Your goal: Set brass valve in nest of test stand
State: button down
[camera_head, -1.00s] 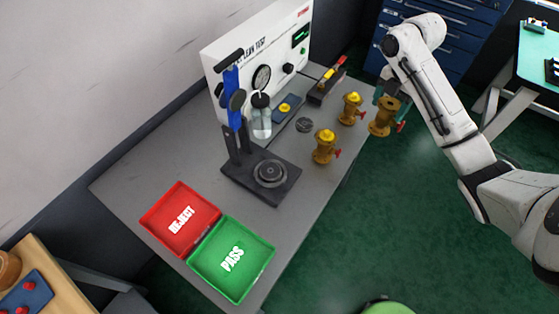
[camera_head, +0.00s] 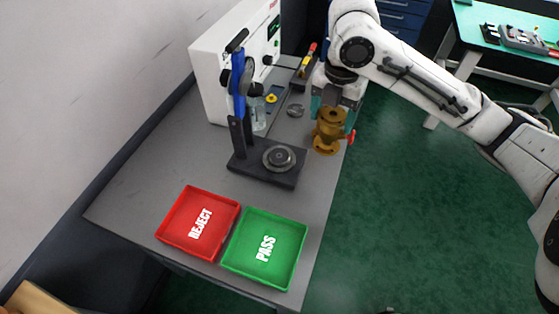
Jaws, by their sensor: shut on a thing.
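My gripper (camera_head: 334,100) is shut on a brass valve (camera_head: 329,128) with a red handle on its right side. The valve hangs upright, with its round flange downward, near the table's right edge. The test stand has a dark base plate (camera_head: 250,172) with a round grey nest (camera_head: 279,157) on it. The nest is empty and lies to the left of and nearer than the held valve. My gripper and the held valve cover the spot where the yellow-capped valves stood.
A red REJECT tray (camera_head: 184,241) and a green PASS tray (camera_head: 286,276) lie at the table's near end. The white leak test panel (camera_head: 208,65) stands behind the stand. A small grey disc (camera_head: 295,110) lies between panel and gripper. Grey table left of the stand is bare.

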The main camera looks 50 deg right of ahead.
jog(key=shift+a, duration=0.35)
jog(key=shift+w+a+f, duration=0.1)
jog(key=shift+w+f, duration=0.05)
jog(key=shift+w, duration=0.2)
jog(key=w+f+p, duration=0.1)
jog(key=w+f, duration=1.1)
jog(key=w, duration=0.1)
jog(key=shift+a+f, duration=0.3)
jog(key=shift+a, duration=0.05)
jog(key=shift+f, duration=0.15)
jog(key=shift+c, duration=0.2)
grip_release()
jog(key=shift+f, duration=0.1)
